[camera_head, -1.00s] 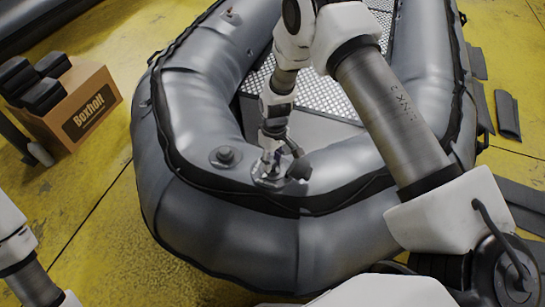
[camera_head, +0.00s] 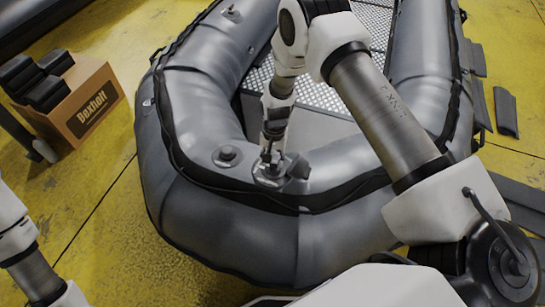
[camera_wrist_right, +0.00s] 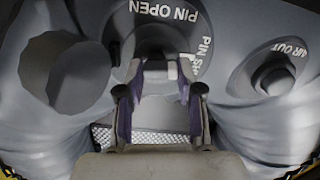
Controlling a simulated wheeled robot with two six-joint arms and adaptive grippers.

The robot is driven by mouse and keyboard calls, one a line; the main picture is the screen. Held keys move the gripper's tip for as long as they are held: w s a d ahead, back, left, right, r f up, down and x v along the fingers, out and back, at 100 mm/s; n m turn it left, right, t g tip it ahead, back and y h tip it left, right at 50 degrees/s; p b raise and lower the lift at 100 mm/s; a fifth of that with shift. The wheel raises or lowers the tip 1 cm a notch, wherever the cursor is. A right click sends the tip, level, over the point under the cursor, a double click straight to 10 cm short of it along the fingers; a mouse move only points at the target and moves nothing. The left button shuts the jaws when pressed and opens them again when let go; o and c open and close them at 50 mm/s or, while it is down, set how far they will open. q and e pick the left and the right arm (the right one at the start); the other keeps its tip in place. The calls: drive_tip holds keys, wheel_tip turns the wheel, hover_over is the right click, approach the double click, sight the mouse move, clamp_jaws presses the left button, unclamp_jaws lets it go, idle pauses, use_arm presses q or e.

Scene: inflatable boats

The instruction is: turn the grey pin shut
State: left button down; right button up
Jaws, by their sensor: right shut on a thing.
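The grey pin (camera_wrist_right: 155,42) stands in a round grey valve plate (camera_wrist_right: 128,28) lettered "PIN OPEN" and, partly hidden, "PIN SH…". My right gripper (camera_wrist_right: 158,72) is shut on the pin, its purple-lined fingers on either side of it in the right wrist view. In the head view my right gripper (camera_head: 271,162) points down at the valve plate (camera_head: 266,180) on the boat's near tube, and the pin itself is too small to make out. A small white mark (camera_wrist_right: 187,62) shows beside the fingers. My left arm enters at the left edge, its gripper out of view.
The grey inflatable boat (camera_head: 190,215) fills the middle. A dark round cap (camera_head: 297,168) sits right of the valve; an "AIR OUT" valve (camera_wrist_right: 275,72) lies beside it, also in the head view (camera_head: 227,155). A Boxholt carton (camera_head: 92,112) stands left on the yellow floor.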

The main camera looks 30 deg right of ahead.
drive_tip(key=shift+m, duration=1.1)
drive_tip(key=o, duration=1.2)
drive_tip(key=shift+c, duration=0.2)
drive_tip(key=shift+r+p, duration=0.1)
drive_tip(key=shift+p, duration=0.2)
wheel_tip(320, 180, up, 12)
drive_tip(key=w+d, duration=0.1)
